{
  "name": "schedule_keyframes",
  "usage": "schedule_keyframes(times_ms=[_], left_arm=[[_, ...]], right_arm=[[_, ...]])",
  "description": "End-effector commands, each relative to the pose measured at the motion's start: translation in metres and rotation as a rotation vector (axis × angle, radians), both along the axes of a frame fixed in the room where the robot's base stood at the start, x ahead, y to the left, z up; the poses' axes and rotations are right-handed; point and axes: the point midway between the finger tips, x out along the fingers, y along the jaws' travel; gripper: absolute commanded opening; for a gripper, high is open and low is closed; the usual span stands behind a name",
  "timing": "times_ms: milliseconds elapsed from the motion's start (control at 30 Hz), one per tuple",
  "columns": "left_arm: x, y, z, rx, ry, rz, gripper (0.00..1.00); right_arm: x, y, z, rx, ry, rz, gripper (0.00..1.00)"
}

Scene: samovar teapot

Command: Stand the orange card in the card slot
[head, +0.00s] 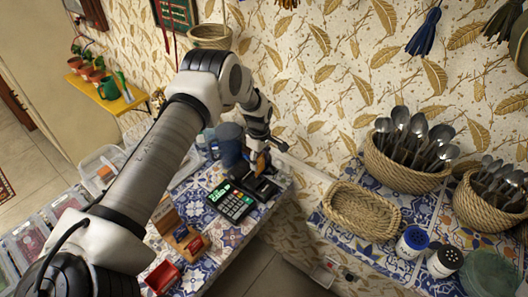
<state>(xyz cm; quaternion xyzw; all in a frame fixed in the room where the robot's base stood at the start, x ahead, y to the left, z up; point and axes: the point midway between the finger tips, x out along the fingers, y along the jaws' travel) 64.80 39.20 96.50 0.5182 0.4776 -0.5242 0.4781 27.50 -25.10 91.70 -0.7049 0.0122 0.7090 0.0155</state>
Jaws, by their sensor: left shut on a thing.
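My left arm reaches in from the lower left. Its gripper (264,146) is small and far off, above the far end of the blue-tiled counter. It is shut on the orange card (261,163), of which only a small orange piece shows below the fingers. A dark device (263,188) stands on the counter just under the gripper and looks like the card slot. The opening itself is too small to make out, and I cannot tell whether the card touches it. My right gripper is out of view.
A calculator (233,203) lies beside the dark device. A blue-grey canister (229,143) stands close behind the gripper. A wooden holder (186,240) and a red item (163,276) are nearer. An empty wicker basket (361,212) sits on the right-hand counter, across a gap.

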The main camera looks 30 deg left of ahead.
Motion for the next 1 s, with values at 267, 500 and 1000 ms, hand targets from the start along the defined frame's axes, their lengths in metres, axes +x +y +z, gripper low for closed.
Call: schedule_keyframes(times_ms=[267, 500, 1000], left_arm=[[0.001, 0.004, -0.01, 0.003, 0.001, 0.008, 0.41], [0.0, 0.004, -0.037, 0.003, 0.001, 0.008, 0.41], [0.0, 0.004, -0.077, 0.003, 0.0, 0.008, 0.41]], right_arm=[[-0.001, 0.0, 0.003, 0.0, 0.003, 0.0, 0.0], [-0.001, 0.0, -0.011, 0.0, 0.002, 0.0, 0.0], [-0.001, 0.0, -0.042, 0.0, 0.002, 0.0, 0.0]])
